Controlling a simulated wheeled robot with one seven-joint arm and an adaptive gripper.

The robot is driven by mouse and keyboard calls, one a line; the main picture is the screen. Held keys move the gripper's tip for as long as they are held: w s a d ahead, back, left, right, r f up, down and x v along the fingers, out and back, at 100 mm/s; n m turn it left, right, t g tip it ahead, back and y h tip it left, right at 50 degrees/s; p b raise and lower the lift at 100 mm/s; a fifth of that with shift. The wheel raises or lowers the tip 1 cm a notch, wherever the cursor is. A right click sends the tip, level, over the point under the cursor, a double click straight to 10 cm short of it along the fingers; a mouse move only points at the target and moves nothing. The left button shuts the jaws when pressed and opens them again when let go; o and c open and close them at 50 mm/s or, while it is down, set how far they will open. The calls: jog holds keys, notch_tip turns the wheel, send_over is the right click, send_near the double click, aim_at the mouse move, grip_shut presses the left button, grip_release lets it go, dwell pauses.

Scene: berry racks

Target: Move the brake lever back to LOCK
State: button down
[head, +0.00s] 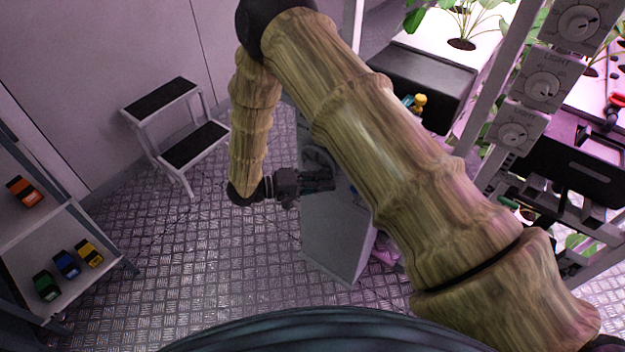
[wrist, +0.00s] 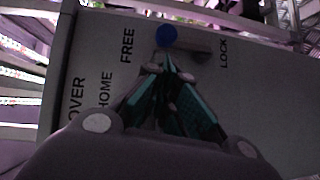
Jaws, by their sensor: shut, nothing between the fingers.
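The brake lever's blue knob (wrist: 166,36) shows in the wrist view, close to the FREE label (wrist: 128,46). A dark bar or slot (wrist: 200,52) runs from beside the knob toward the LOCK label (wrist: 223,53) on the right. My gripper (wrist: 167,62) is shut and empty. Its fingertips are just below the knob in the picture; I cannot tell whether they touch it. In the head view my gripper (head: 332,180) is over the top of a grey cabinet (head: 335,238). My own arm hides part of that cabinet, and the lever is not clear there.
The panel (wrist: 275,100) also carries HOME (wrist: 105,92) and partly hidden OVER lettering (wrist: 77,100). A step stool (head: 185,130) stands at the back left. A shelf (head: 60,265) with several small coloured items is at the left. Plant racks (head: 490,100) are at the right. Metal floor (head: 215,265) is clear between.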

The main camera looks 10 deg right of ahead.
jog(key=shift+d+f+p, duration=0.2)
jog(key=shift+d+p, duration=0.1)
jog(key=shift+d, duration=1.55)
jog(key=shift+d, duration=0.15)
